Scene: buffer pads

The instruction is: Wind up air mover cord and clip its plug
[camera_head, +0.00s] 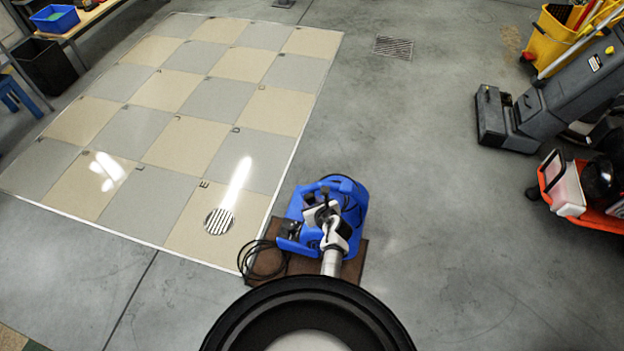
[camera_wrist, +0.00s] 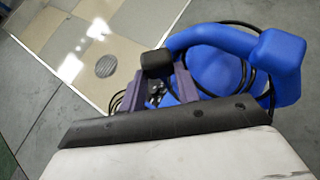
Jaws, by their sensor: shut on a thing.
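The blue air mover (camera_head: 352,198) stands on a brown mat (camera_head: 351,268), below my arm. Its black cord (camera_head: 262,262) lies partly in loose loops to the left of it, over the mat and floor. In the wrist view, cord loops (camera_wrist: 238,93) also run around the air mover's body (camera_wrist: 212,75) under its handle (camera_wrist: 215,35). My gripper (camera_wrist: 158,92) is beside the air mover, with its two purple fingers around something small and dark that looks like the cord. The plug and its clip cannot be made out.
A checkered tile floor panel (camera_head: 135,125) with a round drain (camera_head: 219,221) lies to the left. A grey machine (camera_head: 560,95), a yellow mop bucket (camera_head: 557,38) and an orange tray (camera_head: 590,215) stand at the right. The grey floor between is clear.

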